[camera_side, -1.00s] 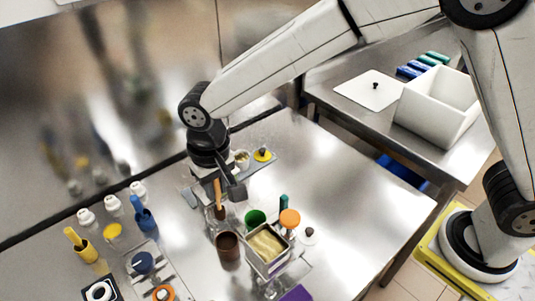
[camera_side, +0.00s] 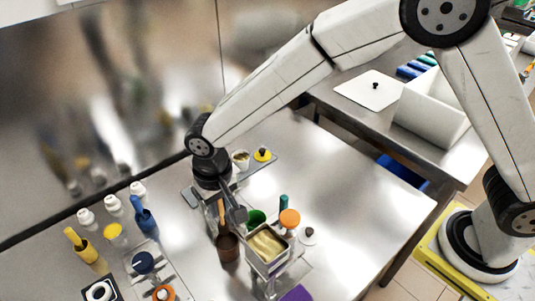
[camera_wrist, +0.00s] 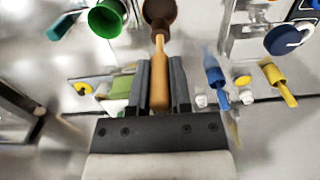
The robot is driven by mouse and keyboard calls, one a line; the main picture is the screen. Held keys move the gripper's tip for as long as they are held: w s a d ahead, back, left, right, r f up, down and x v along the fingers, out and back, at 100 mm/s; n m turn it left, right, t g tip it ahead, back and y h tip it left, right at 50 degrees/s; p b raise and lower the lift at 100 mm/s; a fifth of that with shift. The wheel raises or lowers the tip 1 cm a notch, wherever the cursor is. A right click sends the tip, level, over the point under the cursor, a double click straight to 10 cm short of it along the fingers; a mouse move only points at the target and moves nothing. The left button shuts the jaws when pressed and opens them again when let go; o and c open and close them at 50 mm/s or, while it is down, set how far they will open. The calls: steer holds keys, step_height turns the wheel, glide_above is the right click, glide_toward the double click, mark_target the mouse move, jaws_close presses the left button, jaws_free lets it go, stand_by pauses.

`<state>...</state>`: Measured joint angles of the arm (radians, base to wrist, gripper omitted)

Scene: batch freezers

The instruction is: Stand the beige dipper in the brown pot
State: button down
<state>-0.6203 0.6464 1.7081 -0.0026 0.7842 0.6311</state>
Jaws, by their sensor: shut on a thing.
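The beige dipper has a tan handle (camera_side: 222,211), also in the wrist view (camera_wrist: 159,78). My gripper (camera_side: 228,207) is shut on this handle, which shows between the two fingers (camera_wrist: 160,85) in the wrist view. The dipper hangs roughly upright with its lower end down. The brown pot (camera_side: 227,248) is directly below my gripper in the side view. In the wrist view the handle runs to the pot (camera_wrist: 160,8) at the top edge. The dipper's lower end overlaps the pot's mouth; I cannot tell how deep it is.
A green pot (camera_side: 256,217) and a metal container of pale yellow contents (camera_side: 267,245) stand close right of the brown pot. An orange-topped item (camera_side: 290,218) is beyond. The table's right part is clear.

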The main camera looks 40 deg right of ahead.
mark_target(223, 224)
steer(key=shift+f, duration=1.65)
steer(key=shift+f, duration=2.6)
jaws_free()
stand_by(0.5)
steer(key=shift+r, duration=0.1)
steer(key=shift+r, duration=3.35)
steer(key=shift+d, duration=0.1)
